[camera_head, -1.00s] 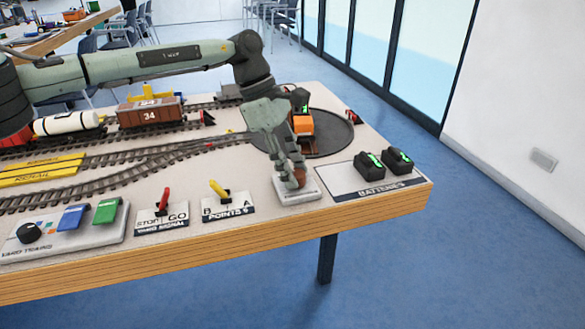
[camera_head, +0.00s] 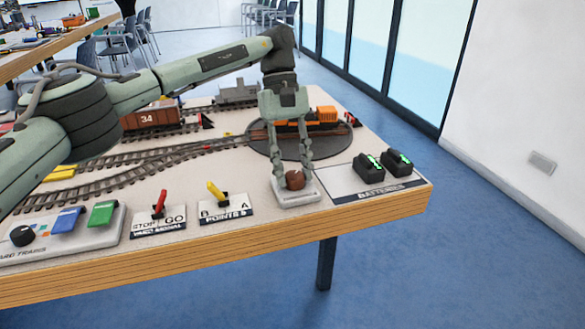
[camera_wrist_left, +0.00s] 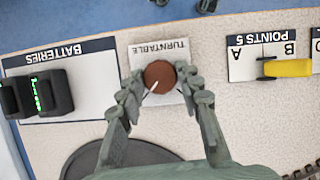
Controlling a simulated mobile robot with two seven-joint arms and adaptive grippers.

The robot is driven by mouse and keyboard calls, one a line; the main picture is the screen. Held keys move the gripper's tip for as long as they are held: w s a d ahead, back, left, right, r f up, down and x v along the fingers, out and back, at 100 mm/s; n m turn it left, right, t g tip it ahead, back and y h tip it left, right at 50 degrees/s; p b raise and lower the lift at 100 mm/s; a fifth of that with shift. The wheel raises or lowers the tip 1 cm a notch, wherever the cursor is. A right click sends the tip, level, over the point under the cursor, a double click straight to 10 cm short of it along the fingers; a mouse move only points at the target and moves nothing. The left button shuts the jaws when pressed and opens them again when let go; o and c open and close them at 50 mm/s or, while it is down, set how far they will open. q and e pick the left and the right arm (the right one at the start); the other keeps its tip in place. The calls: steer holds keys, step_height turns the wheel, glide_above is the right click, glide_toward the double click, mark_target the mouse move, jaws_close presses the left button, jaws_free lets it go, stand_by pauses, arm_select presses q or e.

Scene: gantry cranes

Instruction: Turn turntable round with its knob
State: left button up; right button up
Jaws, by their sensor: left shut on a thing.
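The brown round knob (camera_head: 294,180) sits on a white base plate (camera_head: 297,197) near the table's front edge. In the left wrist view the knob (camera_wrist_left: 159,76) is beside the word TURNTABLE. My left gripper (camera_head: 293,177) points down with one finger on each side of the knob and is shut on it. The dark round turntable (camera_head: 335,143) lies behind the plate. An orange locomotive (camera_head: 322,115) stands on it, lying roughly left to right, partly hidden by the gripper. My right gripper is not in view.
Two black batteries (camera_head: 368,166) with green lights sit on the BATTERIES panel to the right. The yellow points lever (camera_head: 215,192) and red signal lever (camera_head: 160,204) stand to the left. A brown wagon (camera_head: 152,118) is on the track behind.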

arm_select(q)
steer(key=shift+m, duration=0.4)
steer(key=o, duration=1.2)
steer(key=shift+c, duration=0.2)
steer(key=d+v, duration=0.1)
steer(key=v, duration=0.6)
steer(key=shift+a+r, duration=0.2)
steer(key=shift+a, duration=0.15)
steer(key=shift+w, duration=0.1)
